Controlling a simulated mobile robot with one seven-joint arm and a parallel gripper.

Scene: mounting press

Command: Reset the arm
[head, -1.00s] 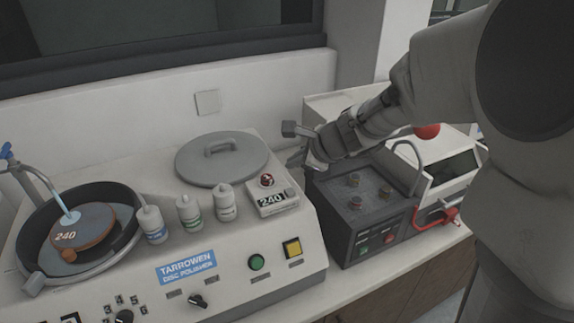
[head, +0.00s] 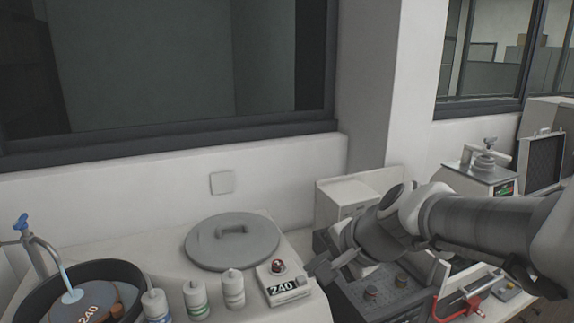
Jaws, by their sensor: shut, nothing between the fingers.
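My gripper (head: 318,270) is at the end of my arm, which reaches in from the right edge in the head view. My wrist and forearm hide part of that unit. I cannot tell whether the gripper touches anything.
The disc polisher's round lid (head: 232,243) lies left of my gripper. A red-handled device (head: 462,303) is at lower right, with another machine (head: 480,178) behind.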

